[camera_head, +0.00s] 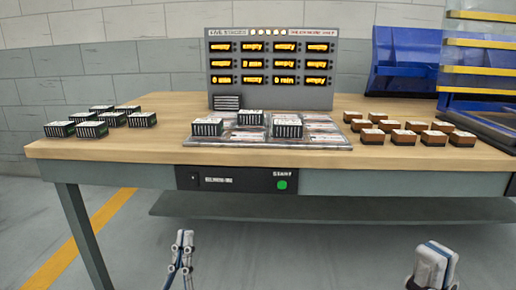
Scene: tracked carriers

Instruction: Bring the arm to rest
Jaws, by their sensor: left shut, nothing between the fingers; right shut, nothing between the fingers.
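My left gripper (182,250) shows at the bottom of the head view, left of centre, in front of the table and below its top. It is shut and empty. My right gripper (433,266) shows at the bottom right, also below the table top and apart from it. It is shut with nothing in it. Both arms are mostly cut off by the lower picture edge.
A wooden-topped table (270,165) has a lower shelf (330,207). On it are striped carriers (94,129) at left, a tray (300,143) with carriers, brown blocks (405,137) at right and a display panel (272,100). Blue bins (407,60) stand behind. The floor in front is clear.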

